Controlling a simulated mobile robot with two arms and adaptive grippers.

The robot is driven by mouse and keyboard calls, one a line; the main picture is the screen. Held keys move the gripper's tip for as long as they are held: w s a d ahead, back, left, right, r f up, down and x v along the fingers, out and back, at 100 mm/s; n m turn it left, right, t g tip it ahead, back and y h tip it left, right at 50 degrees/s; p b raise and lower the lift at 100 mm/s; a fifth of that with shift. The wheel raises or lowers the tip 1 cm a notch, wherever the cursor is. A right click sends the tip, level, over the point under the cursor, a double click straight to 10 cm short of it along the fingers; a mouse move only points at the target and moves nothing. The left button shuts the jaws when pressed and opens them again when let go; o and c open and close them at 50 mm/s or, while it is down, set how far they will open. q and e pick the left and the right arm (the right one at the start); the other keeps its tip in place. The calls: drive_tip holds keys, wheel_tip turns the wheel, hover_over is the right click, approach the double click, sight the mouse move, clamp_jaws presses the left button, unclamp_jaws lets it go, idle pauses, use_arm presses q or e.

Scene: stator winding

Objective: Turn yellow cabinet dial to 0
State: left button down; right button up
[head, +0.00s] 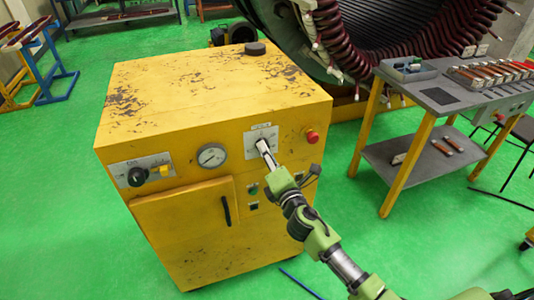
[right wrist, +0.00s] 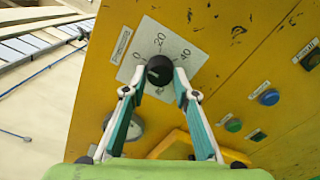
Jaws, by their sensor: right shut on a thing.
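The yellow cabinet (head: 215,95) stands in the middle of the head view, its paint chipped. Its dial is a round black knob (right wrist: 159,69) on a pale plate (right wrist: 185,45) marked 0, 20 and 40. My right gripper (right wrist: 158,72) is shut on the knob, one finger on each side. In the head view my right gripper (head: 264,149) reaches the cabinet's front and mostly hides the knob. I cannot tell which mark the knob points to. My left gripper is not in view.
On the cabinet front are a red button (head: 312,136), a pressure gauge (head: 212,155) and a black switch (head: 137,176). A grey worktable (head: 440,97) with parts stands right. The large stator (head: 370,40) is behind. Green floor left of the cabinet is clear.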

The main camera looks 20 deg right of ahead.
idle(0.4)
drive_tip(key=o, duration=1.1)
drive_tip(key=s, duration=1.2)
drive_tip(key=shift+d, duration=0.2)
